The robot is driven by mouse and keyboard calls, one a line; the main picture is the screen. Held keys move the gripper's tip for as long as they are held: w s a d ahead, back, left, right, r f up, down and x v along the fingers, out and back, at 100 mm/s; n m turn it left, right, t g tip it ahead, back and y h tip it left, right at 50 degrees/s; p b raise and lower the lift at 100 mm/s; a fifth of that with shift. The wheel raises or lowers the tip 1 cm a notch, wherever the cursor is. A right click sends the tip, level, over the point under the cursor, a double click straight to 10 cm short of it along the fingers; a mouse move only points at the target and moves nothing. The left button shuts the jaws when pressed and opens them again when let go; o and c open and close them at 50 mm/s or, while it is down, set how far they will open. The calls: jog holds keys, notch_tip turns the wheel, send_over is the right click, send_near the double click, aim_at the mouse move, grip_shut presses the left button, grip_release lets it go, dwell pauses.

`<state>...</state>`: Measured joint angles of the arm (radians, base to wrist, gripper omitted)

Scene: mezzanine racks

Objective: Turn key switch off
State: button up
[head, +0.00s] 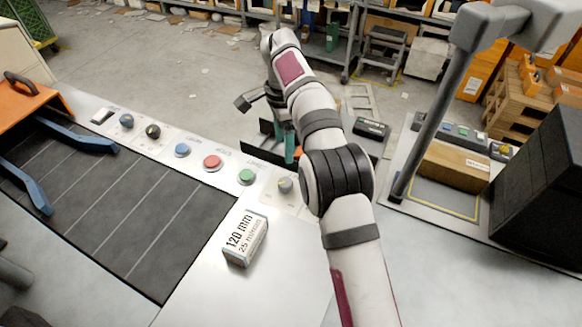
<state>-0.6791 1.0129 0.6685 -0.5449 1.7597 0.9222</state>
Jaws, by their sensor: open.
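A pale control strip (225,187) runs along the far side of the dark conveyor belt. It carries a rocker switch (102,116), a blue-grey knob (127,121), a dark knob with a yellowish mark (153,131), and a grey knob (285,185) at its right end. I cannot tell for sure which of these is the key switch, and no key is clear. My gripper (277,144) is open, above and behind the right end of the strip, near the green button (247,177) and the grey knob. It looks empty and apart from the controls. My arm covers the area right of the grey knob.
Blue (182,150) and red (212,162) buttons sit between the knobs. A labelled box (245,239) stands in front of the strip. A grey post (432,120) and a brown carton (453,168) are right of my arm.

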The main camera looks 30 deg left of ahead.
aim_at(285, 182)
notch_tip(285, 182, down, 14)
jog(key=shift+f, duration=0.1)
grip_shut()
dwell(0.4)
